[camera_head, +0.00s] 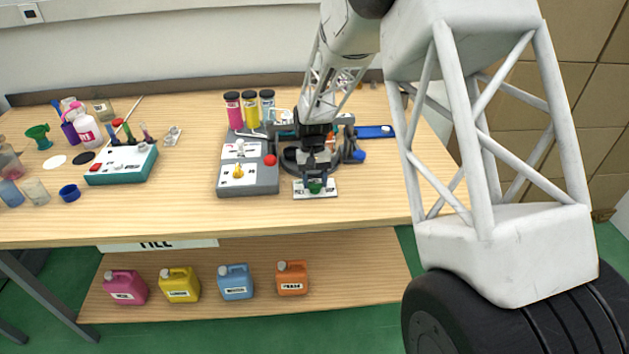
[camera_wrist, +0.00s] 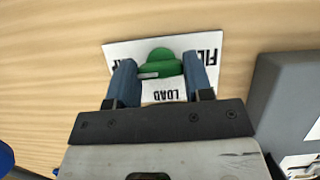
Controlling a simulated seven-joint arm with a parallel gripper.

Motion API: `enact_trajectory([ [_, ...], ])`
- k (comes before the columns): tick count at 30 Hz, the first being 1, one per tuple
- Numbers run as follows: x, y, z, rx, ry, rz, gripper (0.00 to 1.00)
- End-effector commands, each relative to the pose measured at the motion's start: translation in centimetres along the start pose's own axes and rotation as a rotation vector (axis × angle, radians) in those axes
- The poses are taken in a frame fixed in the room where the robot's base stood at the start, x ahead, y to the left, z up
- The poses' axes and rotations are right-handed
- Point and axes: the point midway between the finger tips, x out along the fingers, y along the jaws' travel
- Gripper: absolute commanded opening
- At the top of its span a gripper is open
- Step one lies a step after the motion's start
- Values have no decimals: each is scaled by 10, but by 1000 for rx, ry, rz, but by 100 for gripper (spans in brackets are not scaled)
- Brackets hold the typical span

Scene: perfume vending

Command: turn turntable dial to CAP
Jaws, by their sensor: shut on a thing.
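The turntable dial is a small green knob (camera_head: 315,188) on a white label plate (camera_head: 299,193) near the front of the table. In the wrist view the green dial (camera_wrist: 160,57) sits between the two blue fingers of my gripper (camera_wrist: 162,72), which is shut on it. The white plate (camera_wrist: 128,50) shows upside-down lettering: FILL at right, partly cut off, LOAD nearest the palm, and a label ending in P at left, mostly hidden by a finger. A small pale mark shows on the dial's left lower side. I cannot tell which label the dial points at.
A grey panel (camera_head: 250,183) with a red ball knob (camera_head: 270,160) and a yellow knob stands just left. The dark round turntable (camera_head: 291,157) is behind my gripper. A blue bar (camera_head: 375,132) lies at right. The front table strip is clear.

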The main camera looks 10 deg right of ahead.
Motion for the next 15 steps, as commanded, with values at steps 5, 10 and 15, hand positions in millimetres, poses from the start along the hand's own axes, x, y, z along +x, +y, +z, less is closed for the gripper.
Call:
enact_trajectory([
  [5, 0, 0, 0, 42, 0, -17, 23],
  [10, 0, 0, 0, 54, 0, -22, 23],
  [15, 0, 0, 0, 54, 0, -23, 23],
])
